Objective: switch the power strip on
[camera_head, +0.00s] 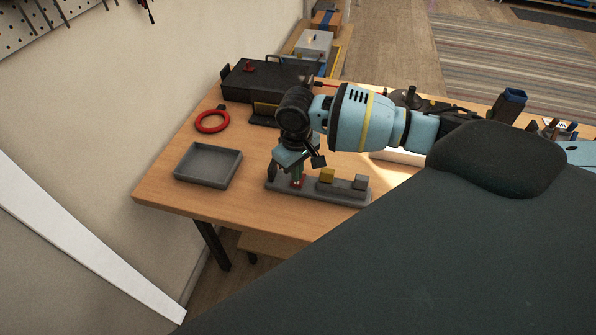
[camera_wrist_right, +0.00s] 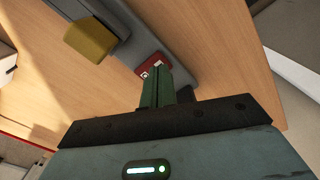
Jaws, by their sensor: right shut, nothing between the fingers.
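The power strip (camera_head: 338,194) is a long grey bar lying near the front edge of the wooden table. A yellow block (camera_head: 326,175) and a grey block (camera_head: 361,182) sit on it. A red switch (camera_head: 298,184) is at its left end. My right gripper (camera_head: 296,175) is shut and empty, pointing down over the red switch. In the right wrist view, the green fingers (camera_wrist_right: 157,77) are together at the red switch (camera_wrist_right: 152,64) and partly cover it; whether they touch it I cannot tell. The yellow block (camera_wrist_right: 90,40) shows beside it. My left gripper is not in view.
A grey tray (camera_head: 208,183) and a red ring (camera_head: 212,121) lie left of the strip. A black toolbox (camera_head: 258,82) stands behind, against the wall side. A dark blue holder (camera_head: 507,105) is at the right. Bare tabletop lies between tray and strip.

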